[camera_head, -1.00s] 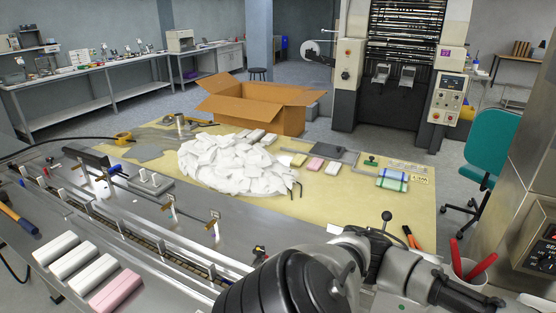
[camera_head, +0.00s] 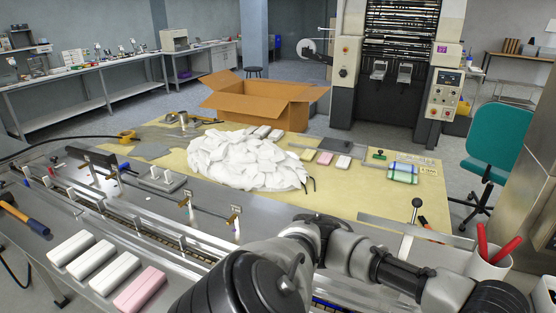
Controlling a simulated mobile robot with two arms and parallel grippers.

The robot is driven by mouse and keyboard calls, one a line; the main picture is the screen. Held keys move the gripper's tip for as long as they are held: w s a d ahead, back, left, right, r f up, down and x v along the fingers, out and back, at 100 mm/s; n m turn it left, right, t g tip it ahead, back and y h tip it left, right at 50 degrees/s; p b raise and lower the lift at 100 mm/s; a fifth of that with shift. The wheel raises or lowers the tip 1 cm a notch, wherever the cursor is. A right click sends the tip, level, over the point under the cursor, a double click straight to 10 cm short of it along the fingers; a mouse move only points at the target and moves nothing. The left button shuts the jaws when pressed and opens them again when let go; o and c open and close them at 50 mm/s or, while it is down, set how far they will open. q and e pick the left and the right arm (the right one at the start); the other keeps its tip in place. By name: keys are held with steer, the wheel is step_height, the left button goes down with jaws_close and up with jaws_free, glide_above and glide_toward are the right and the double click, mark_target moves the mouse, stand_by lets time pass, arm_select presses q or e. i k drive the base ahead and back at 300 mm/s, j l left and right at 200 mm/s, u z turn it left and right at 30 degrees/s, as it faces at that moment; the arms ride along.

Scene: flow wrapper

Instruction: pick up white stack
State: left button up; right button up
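Another white stack (camera_head: 343,162) lies on the yellow table top, right of a second pink stack (camera_head: 325,158). More small white stacks (camera_head: 262,131) lie behind the heap of white packs (camera_head: 245,160). My arm links cross the bottom centre and right. No gripper fingers show, so I cannot tell what either gripper holds.
An open cardboard box (camera_head: 262,100) stands behind the heap. A rail with upright guides (camera_head: 130,215) runs along the machine. A green-blue pack (camera_head: 403,172), a white cup with red-handled tools (camera_head: 488,262) and a teal chair (camera_head: 497,145) are at the right.

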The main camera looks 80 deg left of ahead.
mark_target(114, 273)
steer(key=k+j+u, duration=0.15)
steer(key=k+u, duration=0.25)
steer(key=k, duration=0.6)
